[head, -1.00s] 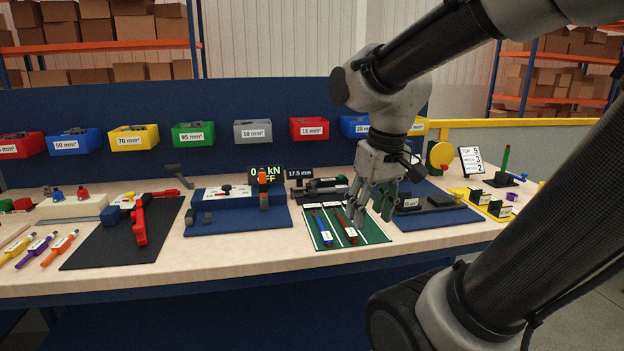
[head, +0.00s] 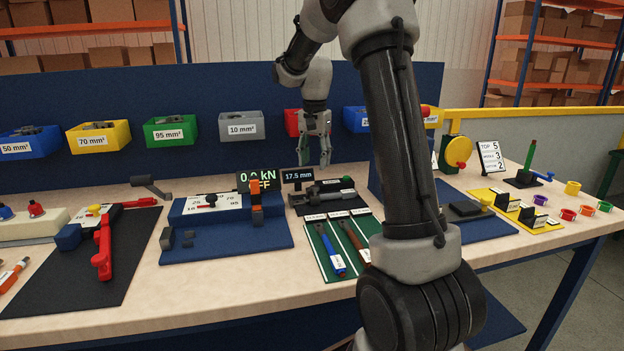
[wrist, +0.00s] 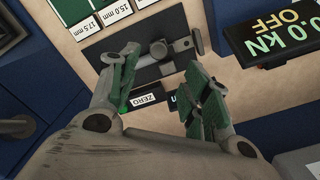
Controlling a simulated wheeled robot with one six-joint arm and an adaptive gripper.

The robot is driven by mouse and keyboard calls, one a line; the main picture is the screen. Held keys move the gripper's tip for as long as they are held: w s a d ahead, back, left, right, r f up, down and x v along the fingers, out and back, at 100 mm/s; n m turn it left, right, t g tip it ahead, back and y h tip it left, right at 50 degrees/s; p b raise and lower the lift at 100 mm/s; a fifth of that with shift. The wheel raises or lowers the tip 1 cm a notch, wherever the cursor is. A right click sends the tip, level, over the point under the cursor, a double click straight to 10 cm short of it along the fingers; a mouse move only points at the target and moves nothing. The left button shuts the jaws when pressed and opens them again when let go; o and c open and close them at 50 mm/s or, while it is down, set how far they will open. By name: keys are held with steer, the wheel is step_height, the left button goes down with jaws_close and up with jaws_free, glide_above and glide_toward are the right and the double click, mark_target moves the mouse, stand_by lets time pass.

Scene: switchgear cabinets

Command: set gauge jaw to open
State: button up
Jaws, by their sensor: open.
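The gauge is a dark base (head: 330,205) with a grey bar and sliding jaw (head: 312,193), behind the green mat in the head view. Its small display (head: 297,175) reads 17.5 mm. My gripper (head: 318,150) points down above the gauge's back side, open and empty. In the wrist view, my gripper (wrist: 160,85) has its two green-padded fingers spread, with the gauge base (wrist: 118,45) beyond them. The grey jaw part (wrist: 184,44) and a round knob (wrist: 158,50) show past the fingertips, apart from them. A ZERO label (wrist: 146,99) shows between the fingers.
A press with a kN display (head: 257,180) reading OFF stands left of the gauge; that display (wrist: 275,30) looms at the right in the wrist view. The green mat (head: 325,262) holds two tools in front. A blue panel with coloured bins (head: 240,126) rises behind.

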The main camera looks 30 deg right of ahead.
mark_target(315, 186)
steer(key=shift+s+m, duration=0.15)
steer(key=shift+m, duration=0.35)
steer(key=shift+f, duration=0.35)
step_height(315, 186, down, 7)
steer(key=shift+f, duration=0.15)
steer(key=shift+c, duration=0.5)
jaws_close()
